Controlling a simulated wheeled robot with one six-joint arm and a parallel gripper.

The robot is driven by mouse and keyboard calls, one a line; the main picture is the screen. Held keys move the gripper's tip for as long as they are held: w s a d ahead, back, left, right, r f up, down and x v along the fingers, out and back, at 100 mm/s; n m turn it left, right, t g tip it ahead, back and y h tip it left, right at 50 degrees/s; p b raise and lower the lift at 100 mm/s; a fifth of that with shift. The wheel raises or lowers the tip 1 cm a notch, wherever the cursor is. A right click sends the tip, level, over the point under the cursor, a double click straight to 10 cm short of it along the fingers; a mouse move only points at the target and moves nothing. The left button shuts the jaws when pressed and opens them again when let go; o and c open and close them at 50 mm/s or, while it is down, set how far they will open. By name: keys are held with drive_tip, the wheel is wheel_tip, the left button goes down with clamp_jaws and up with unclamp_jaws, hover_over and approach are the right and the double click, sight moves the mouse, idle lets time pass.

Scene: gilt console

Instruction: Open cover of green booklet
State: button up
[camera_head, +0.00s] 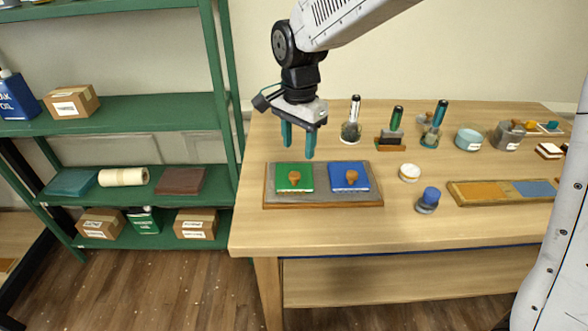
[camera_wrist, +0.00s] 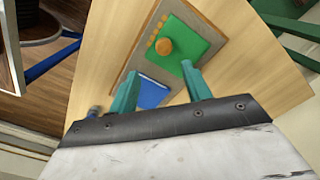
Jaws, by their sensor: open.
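The green booklet (camera_head: 294,178) lies closed on the left half of a grey board with a wooden rim (camera_head: 323,199). A tan knob (camera_head: 294,177) sits on its cover. The blue booklet (camera_head: 349,177) lies to its right on the same board, with a similar knob. My gripper (camera_head: 297,152) is open and empty, with teal fingers pointing down, above the back of the board near the green booklet. In the wrist view the green booklet (camera_wrist: 184,54) is ahead of the fingers (camera_wrist: 160,82), and the blue booklet (camera_wrist: 152,93) shows partly between them.
Brushes in holders (camera_head: 396,128) and jars stand along the back right of the table. A white-lidded jar (camera_head: 409,172), a blue-capped bottle (camera_head: 428,200) and a tray (camera_head: 480,196) are right of the board. Green shelves (camera_head: 120,113) stand at left. The table's front is clear.

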sight(295, 174)
drive_tip(key=f, duration=0.8)
drive_tip(key=shift+w+a+f, duration=0.2)
drive_tip(key=shift+a, duration=0.2)
clamp_jaws()
